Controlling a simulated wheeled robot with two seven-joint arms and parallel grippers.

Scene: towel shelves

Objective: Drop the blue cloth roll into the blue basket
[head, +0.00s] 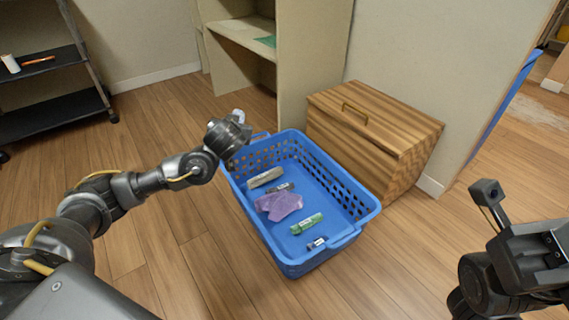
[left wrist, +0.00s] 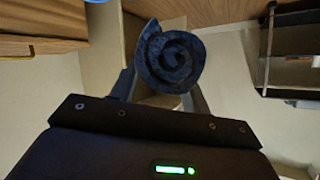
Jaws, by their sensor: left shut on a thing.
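The blue cloth roll (left wrist: 172,58) shows end-on as a dark blue spiral in the left wrist view, between the fingers of my left gripper (left wrist: 160,95). In the head view my left gripper (head: 238,125) is above the far-left rim of the blue basket (head: 345,238). I cannot clearly make out the roll there. The basket stands on the floor, open at the top. Part of my right gripper (head: 545,255) is at the right edge of the head view, away from the basket; its fingertips are not visible.
The basket holds a purple cloth (head: 279,204), a green roll (head: 306,223), a grey-beige roll (head: 265,177) and small dark items. A wooden chest (head: 370,130) stands close behind the basket. A beige shelf unit (head: 305,55) is behind, a black rack (head: 45,85) far left.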

